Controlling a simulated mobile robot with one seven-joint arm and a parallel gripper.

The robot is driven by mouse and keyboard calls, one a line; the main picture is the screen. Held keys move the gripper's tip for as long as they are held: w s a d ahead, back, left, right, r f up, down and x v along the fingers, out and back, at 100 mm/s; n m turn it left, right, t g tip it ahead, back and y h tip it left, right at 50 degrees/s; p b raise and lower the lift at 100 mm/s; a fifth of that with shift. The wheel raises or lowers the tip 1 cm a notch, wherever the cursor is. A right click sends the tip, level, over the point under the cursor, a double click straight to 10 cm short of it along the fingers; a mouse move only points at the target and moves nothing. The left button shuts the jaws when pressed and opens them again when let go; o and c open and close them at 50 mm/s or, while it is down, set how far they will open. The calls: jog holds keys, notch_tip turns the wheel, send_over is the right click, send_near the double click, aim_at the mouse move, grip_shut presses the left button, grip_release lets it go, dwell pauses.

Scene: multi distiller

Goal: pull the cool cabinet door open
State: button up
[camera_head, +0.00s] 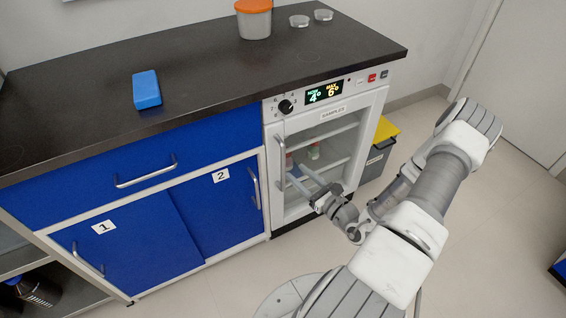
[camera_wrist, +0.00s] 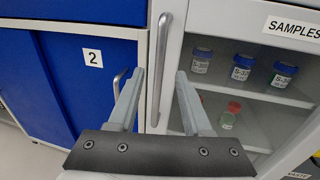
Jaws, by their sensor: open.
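The cool cabinet (camera_head: 284,108) is a white unit under the dark worktop, with a lit display and a glass door marked SAMPLES. Its door (camera_head: 341,131) looks shut. The door's vertical grey handle (camera_head: 281,164) is on the left side; it also shows in the wrist view (camera_wrist: 166,52). My gripper (camera_head: 296,172) is in front of the door's left part. In the wrist view my gripper (camera_wrist: 160,74) is open, with one finger on each side of the handle. Neither finger visibly presses on it. I cannot tell how deep the handle sits between them.
Blue cabinets with doors 1 (camera_head: 130,245) and 2 (camera_head: 220,195) adjoin on the left. Door 2's handle (camera_head: 254,188) is close to my gripper's left side. Capped jars (camera_wrist: 242,66) stand behind the glass. A grey bin with a yellow lid (camera_head: 386,129) stands right; floor in front is clear.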

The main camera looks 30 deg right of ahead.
aim_at(283, 160)
jog(key=b+x, duration=0.1)
jog(key=x, duration=0.6)
jog(key=shift+w+b, duration=0.3)
jog(key=shift+w, duration=0.05)
grip_shut()
dwell(1.0)
